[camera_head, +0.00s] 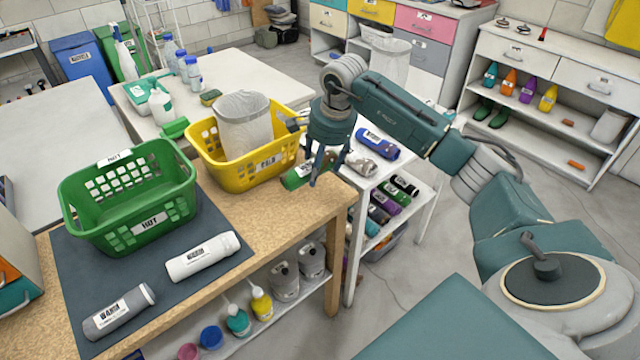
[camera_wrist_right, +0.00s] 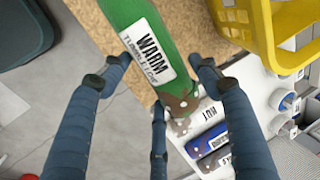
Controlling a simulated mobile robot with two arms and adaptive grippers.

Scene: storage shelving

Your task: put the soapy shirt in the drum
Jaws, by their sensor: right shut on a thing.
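My right gripper (camera_head: 325,165) comes in from the right and points down at the right end of the wooden bench. It is shut on a green roll (camera_head: 297,179) with a white label. In the wrist view the label on the green roll (camera_wrist_right: 150,50) reads WARM, and the fingers (camera_wrist_right: 158,85) stand on either side of it. A white roll (camera_head: 203,256) and a grey roll (camera_head: 119,312) lie on the dark mat. I cannot tell which item is the soapy shirt, and no drum is recognisable. My left gripper is out of view.
A green basket (camera_head: 128,205) marked HOT stands on the mat. A yellow basket (camera_head: 207,158), close left of my gripper, holds a pale bin (camera_head: 244,125). A white rack (camera_head: 352,270) beside the bench carries several more rolls. Open floor lies to its right.

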